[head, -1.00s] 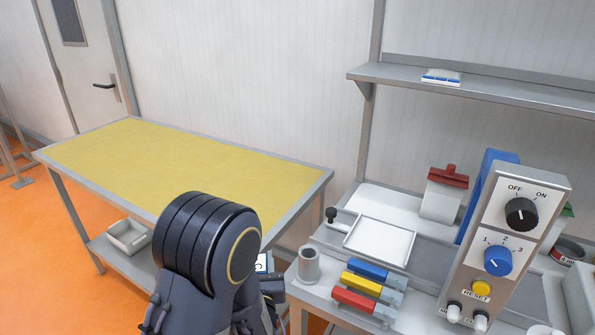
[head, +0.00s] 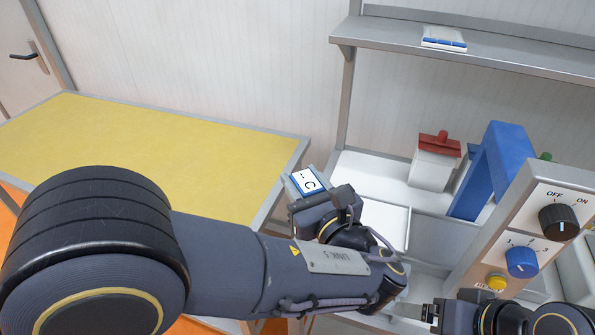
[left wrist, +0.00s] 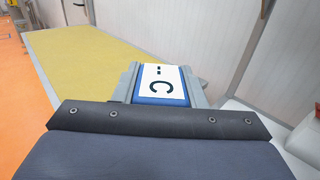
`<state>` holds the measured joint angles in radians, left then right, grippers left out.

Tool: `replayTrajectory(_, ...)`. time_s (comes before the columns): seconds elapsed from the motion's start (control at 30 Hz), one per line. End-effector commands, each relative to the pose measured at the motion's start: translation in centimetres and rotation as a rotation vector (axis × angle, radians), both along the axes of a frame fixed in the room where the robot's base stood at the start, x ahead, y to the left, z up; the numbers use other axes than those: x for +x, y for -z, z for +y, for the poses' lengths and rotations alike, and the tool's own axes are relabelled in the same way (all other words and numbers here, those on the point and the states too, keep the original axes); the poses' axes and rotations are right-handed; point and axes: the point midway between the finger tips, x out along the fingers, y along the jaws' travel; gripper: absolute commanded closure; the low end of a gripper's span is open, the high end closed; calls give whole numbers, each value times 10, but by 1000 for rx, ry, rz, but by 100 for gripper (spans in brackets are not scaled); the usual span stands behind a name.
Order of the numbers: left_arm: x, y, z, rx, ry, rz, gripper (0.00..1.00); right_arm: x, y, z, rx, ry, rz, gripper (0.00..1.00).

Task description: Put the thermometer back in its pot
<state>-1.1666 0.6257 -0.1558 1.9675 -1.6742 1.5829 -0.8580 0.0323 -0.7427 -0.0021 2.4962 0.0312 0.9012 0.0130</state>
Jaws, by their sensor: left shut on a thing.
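The thermometer shows as a white-and-blue plate (head: 309,181) marked with a C, held up near the table's right end. It also shows in the left wrist view (left wrist: 160,84), between the grey fingers. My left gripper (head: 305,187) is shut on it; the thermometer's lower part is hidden. The pot, a small grey cup seen earlier on the bench's left front, is hidden now behind my left arm. My right gripper (head: 415,311) is low at the right, before the bench; its jaw state is unclear.
A yellow-topped table (head: 150,140) is clear at left. A white tray (head: 384,222) lies behind my left wrist. A control panel (head: 535,235) with knobs, a blue block (head: 490,170) and a red-topped white container (head: 433,165) stand right. A shelf (head: 400,45) hangs above.

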Motion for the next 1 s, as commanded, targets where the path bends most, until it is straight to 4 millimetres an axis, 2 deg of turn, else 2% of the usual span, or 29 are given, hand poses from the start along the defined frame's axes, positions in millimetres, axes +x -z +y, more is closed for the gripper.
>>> replayTrajectory(0.43, 1, 36, 1, 0, 0, -1, 88, 0, 36, 0, 0, 0, 0, 15)
replayTrajectory(1.0, 1, 80, 1, 0, -1, -1, 88, 0, 65, 0, 0, 0, 0, 15)
